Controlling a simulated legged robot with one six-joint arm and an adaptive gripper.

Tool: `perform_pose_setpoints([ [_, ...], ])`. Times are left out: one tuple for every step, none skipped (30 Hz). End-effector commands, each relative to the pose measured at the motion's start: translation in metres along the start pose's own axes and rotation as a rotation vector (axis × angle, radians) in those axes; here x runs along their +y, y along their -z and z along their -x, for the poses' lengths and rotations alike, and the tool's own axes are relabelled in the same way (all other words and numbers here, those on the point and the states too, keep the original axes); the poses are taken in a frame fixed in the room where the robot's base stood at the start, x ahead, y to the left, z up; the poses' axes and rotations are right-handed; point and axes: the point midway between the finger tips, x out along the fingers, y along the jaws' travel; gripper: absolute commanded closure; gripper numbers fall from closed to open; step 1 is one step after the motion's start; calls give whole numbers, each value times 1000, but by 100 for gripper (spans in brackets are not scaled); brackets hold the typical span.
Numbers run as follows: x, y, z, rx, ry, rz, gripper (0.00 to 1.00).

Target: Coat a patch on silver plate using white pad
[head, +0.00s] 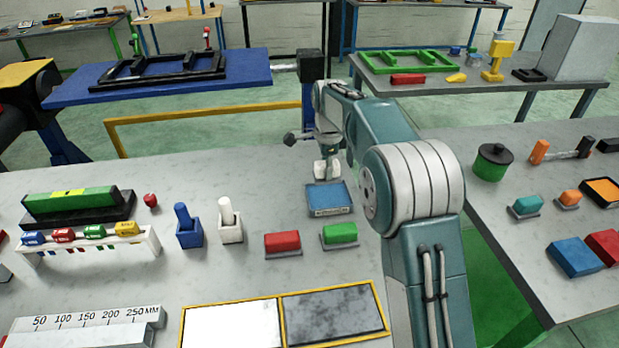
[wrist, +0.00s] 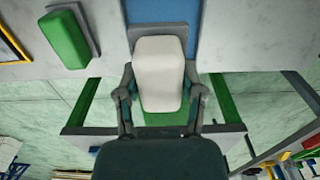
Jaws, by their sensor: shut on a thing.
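My gripper (head: 326,172) is at the back edge of the grey table in the head view, reaching down. Its fingers also show in the wrist view (wrist: 160,95), shut on the sides of the white pad (wrist: 158,72). In the head view the white pad (head: 326,168) is small and partly covered by the fingers. A grey base (wrist: 160,31) shows behind the pad; I cannot tell whether they touch. A yellow-framed panel lies at the front, with a bright white half (head: 232,325) and a mottled grey half (head: 333,314). I cannot tell which is the silver plate.
A blue block (head: 330,198) lies just in front of my gripper. A green pad (head: 340,233) and a red pad (head: 282,242) stand between it and the panel. White (head: 230,222) and blue (head: 188,227) upright-handled holders stand left. Bare tabletop surrounds these items.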

Motion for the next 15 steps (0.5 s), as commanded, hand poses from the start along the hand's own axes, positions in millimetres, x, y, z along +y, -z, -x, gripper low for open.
perform_pose_setpoints([
  [-4,5,-2,0,0,-2,87],
  [-5,6,-2,0,0,-1,87],
  [-6,7,-3,0,1,-1,87],
  [-6,8,-4,0,1,0,87],
  [-7,8,-5,0,1,0,87],
  [-7,8,-7,0,0,0,87],
  [-6,8,-10,1,0,0,87],
  [-6,8,-12,1,-1,0,87],
  [-6,8,-16,1,-3,0,87],
  [-6,8,-19,1,-3,0,87],
  [-6,8,-22,1,-2,0,87],
  [-6,8,-26,1,-2,0,87],
  [-6,8,-29,1,-2,0,87],
  [-6,8,-32,0,-3,0,87],
  [-6,8,-36,0,-2,0,87],
])
